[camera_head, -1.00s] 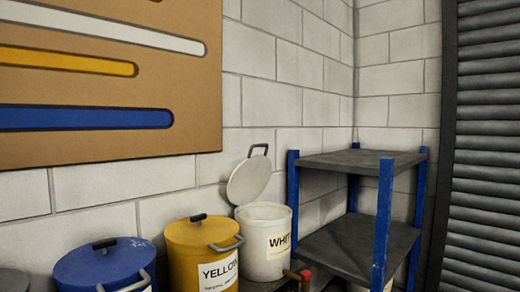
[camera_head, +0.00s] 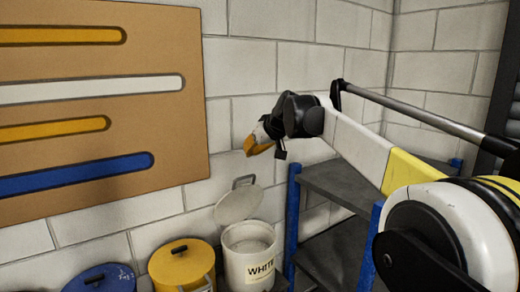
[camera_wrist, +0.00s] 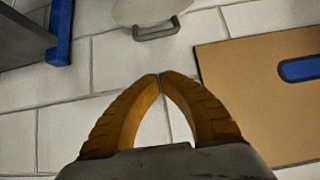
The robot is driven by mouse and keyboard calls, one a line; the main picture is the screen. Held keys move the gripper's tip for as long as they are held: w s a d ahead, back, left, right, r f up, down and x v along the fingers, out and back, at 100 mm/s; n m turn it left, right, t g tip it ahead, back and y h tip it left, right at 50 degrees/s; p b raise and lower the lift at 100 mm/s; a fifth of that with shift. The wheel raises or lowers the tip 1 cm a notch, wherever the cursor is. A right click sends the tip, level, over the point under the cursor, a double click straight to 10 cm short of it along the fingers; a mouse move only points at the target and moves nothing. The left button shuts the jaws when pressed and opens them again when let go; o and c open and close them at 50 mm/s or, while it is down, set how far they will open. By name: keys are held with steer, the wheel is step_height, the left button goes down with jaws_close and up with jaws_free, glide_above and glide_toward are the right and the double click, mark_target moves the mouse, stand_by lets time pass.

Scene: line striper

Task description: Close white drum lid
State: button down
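The white drum (camera_head: 248,266), labelled WHITE, stands near the wall. Its lid (camera_head: 236,208) is open, tilted up behind the rim with its grey handle (camera_head: 245,181) at the top. My gripper (camera_head: 256,148) has orange fingers and hangs above the lid, apart from it. In the wrist view the two fingertips of my gripper (camera_wrist: 159,76) meet with nothing between them. Part of the lid (camera_wrist: 148,10) and its handle (camera_wrist: 156,31) show beyond the fingertips at the top of that view. The drum's opening is not in the wrist view.
A yellow drum (camera_head: 170,270) and a blue drum (camera_head: 90,281), both lidded, stand left of the white drum. A shelf with blue posts (camera_head: 292,220) stands close on its right. A brown board (camera_head: 150,135) with coloured stripes hangs on the block wall.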

steer(key=w+a+f+p, duration=0.1)
steer(key=f, duration=0.1)
steer(key=w+a+f, duration=0.1)
steer(key=f, duration=0.2)
steer(key=w+a+f+p, duration=0.1)
steer(key=w+f, duration=0.1)
steer(key=shift+f+p, duration=0.35)
steer(key=shift+w+a+f, duration=0.1)
steer(key=shift+w+f, duration=0.05)
steer(key=shift+f, duration=0.05)
